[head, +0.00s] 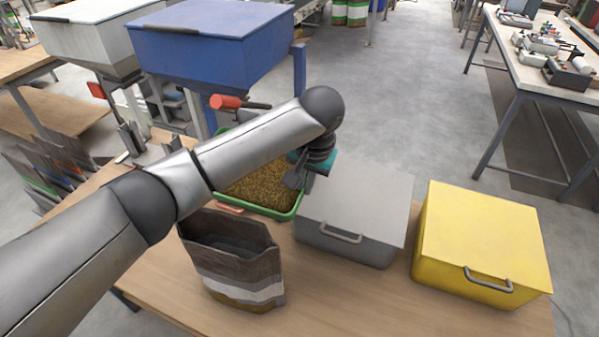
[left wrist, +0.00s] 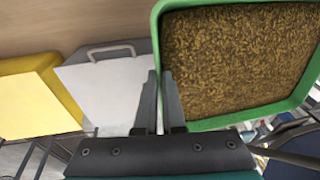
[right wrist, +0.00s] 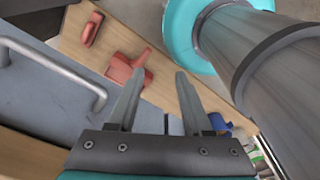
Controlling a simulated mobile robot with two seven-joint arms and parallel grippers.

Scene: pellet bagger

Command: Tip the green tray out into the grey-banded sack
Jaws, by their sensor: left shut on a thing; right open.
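The green tray (head: 286,216) is full of brown pellets and sits behind the sack, partly hidden by my left arm. Its green rim (left wrist: 157,45) and pellets also show in the left wrist view. My left gripper (left wrist: 165,75) is shut on the tray's rim; in the head view its fingers (head: 294,182) are at the tray's right side. The tray looks about level; I cannot tell whether it is clear of the table. The grey-banded sack (head: 228,266) stands upright and open-topped in front of the tray. My right gripper (right wrist: 156,75) is open and empty.
A grey lidded box (head: 355,205) stands right of the tray, with a yellow box (head: 480,240) beyond it. A blue hopper (head: 210,45) rises behind. Other sacks (head: 45,170) stand at the left. A red tool (right wrist: 128,70) lies on wood in the right wrist view.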

